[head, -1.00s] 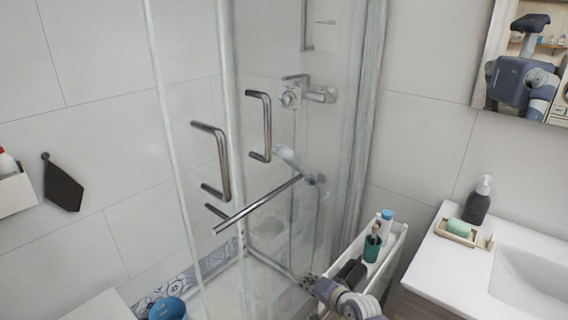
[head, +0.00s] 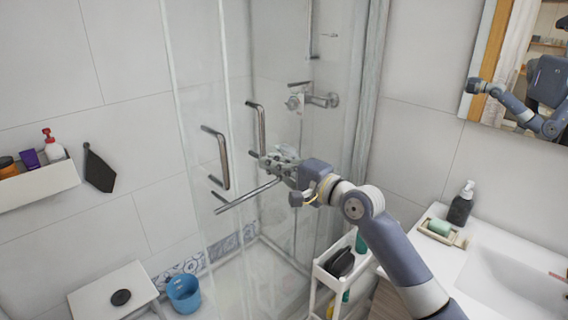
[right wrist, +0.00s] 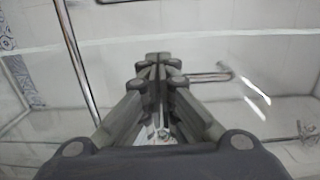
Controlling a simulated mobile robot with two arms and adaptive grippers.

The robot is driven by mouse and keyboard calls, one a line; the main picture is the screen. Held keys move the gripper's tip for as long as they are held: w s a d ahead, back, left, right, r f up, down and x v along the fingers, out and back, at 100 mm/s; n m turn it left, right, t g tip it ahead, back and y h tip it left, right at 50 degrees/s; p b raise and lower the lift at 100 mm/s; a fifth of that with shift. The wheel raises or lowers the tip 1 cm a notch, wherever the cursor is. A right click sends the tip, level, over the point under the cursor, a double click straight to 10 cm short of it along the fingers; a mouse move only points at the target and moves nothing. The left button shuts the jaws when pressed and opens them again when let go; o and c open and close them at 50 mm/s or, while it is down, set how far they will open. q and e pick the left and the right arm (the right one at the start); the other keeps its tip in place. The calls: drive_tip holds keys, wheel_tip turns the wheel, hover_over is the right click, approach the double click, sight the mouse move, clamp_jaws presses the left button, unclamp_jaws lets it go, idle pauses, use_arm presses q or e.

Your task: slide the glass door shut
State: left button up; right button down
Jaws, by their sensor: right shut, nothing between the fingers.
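The glass shower door (head: 200,100) is made of clear panels with metal edges. Two upright metal handles show on the glass, a left handle (head: 225,165) and a right handle (head: 262,128). A long metal bar (head: 245,196) sits below them. My right gripper (head: 266,159) is shut and empty, with its tips close to the lower end of the right handle; I cannot tell whether they touch. In the right wrist view the shut fingertips (right wrist: 158,58) point at the glass, and a looped metal bar (right wrist: 205,78) shows just beyond them. My left gripper is out of view.
A white cart (head: 322,272) with bottles stands below my right arm. A white sink (head: 520,265) with a soap dispenser (head: 461,204) is at the right. A stool (head: 85,298) and blue bucket (head: 184,293) are at lower left. A wall shelf (head: 40,187) holds bottles.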

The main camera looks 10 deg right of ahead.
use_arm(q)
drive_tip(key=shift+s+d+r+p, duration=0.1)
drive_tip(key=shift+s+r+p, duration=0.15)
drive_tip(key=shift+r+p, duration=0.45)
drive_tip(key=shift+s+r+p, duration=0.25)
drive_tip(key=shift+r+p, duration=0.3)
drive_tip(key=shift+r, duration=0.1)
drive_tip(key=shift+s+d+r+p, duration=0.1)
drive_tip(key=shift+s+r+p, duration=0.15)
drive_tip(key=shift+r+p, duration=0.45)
use_arm(e)
drive_tip(key=w+a, duration=0.1)
drive_tip(key=a, duration=0.5)
drive_tip(key=shift+w+a, duration=0.25)
drive_tip(key=shift+a, duration=0.05)
